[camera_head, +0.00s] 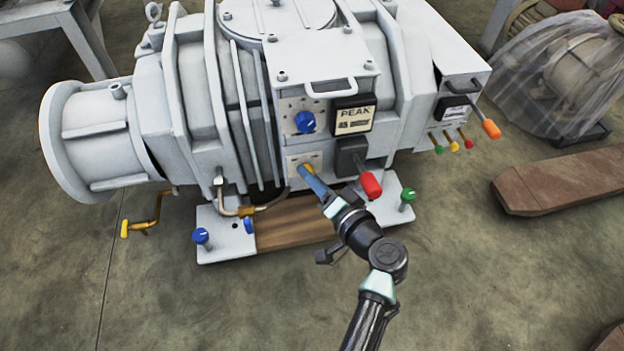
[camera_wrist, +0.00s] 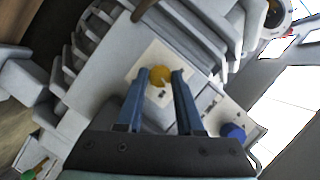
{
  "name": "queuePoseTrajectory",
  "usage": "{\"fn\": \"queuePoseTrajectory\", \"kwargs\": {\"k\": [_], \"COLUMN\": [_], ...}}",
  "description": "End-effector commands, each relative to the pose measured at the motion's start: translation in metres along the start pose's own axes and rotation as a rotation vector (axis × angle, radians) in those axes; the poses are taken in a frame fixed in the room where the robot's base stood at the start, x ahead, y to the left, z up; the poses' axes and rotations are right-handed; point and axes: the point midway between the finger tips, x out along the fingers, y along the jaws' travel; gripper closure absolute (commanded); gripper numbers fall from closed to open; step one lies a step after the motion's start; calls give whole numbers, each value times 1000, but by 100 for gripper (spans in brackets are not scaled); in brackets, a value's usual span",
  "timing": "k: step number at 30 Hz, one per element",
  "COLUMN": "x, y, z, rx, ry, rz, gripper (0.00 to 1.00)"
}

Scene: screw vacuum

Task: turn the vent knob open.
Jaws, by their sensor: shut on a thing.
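In the head view the knob (camera_head: 308,168) is partly hidden by my fingers. My gripper (camera_head: 303,169) reaches the plate from the lower right. In the wrist view my gripper (camera_wrist: 160,80) has one blue finger on each side of the knob, shut on it. The knob's exact angle is hard to tell.
A blue knob (camera_head: 305,122) is on the panel just above. A black lever with a red grip (camera_head: 371,186) sticks out close right of my fingers. An orange-tipped lever (camera_head: 491,129) is farther right. A yellow crank handle (camera_head: 145,225) is at lower left.

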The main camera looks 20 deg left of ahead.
Motion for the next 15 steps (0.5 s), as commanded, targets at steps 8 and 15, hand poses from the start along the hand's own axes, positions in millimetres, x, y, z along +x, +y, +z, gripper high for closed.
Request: {"fn": "queuePoseTrajectory", "kwargs": {"k": [8, 15], "x": [0, 0], "y": [4, 4], "z": [2, 2], "rx": [213, 334], "ry": [-2, -2], "rz": [-87, -138], "gripper": [100, 100]}}
